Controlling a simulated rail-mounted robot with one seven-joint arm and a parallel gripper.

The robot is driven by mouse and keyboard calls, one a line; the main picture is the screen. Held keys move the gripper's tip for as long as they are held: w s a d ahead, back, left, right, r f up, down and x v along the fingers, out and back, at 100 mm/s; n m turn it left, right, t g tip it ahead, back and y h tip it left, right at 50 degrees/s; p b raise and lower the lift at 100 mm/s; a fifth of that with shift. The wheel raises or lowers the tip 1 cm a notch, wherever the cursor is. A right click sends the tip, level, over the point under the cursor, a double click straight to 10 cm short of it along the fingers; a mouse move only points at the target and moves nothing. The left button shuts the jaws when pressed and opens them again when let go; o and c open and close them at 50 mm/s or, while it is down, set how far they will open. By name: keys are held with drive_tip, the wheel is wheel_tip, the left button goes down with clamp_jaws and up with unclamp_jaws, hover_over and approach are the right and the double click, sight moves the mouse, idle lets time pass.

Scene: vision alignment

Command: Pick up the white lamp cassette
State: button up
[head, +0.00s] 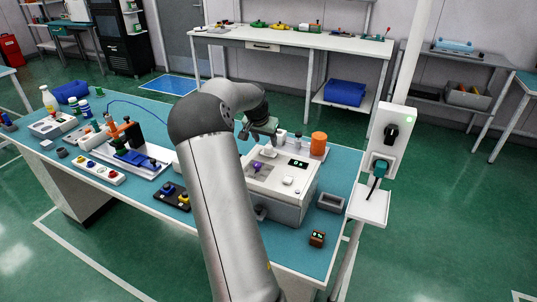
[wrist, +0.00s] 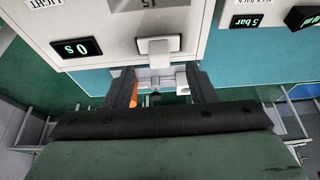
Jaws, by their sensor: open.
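A white block that looks like the lamp cassette (wrist: 158,46) sits at the edge of the light-grey machine's panel in the wrist view, just ahead of my fingertips. A small white piece on top of the machine (head: 285,207) in the head view, under my gripper, may be the same block (head: 269,153). My gripper (wrist: 160,72) is open, its two dark fingers spread wider than the block. I see nothing held between them. In the head view my gripper (head: 264,136) hangs over the back part of the machine. Whether the fingers touch anything I cannot tell.
The machine's panel has a display (wrist: 77,47) reading 0 s. An orange cylinder (head: 319,143) stands right of my gripper. A grey open box (head: 331,202) lies right of the machine. A white socket post (head: 396,135) stands beyond the bench's right edge.

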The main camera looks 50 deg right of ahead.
sight(268, 146)
drive_tip(key=p+x, duration=0.1)
drive_tip(key=x, duration=0.4)
drive_tip(key=shift+d+r, duration=0.1)
drive_tip(key=c, duration=1.1)
drive_tip(key=shift+r, duration=0.1)
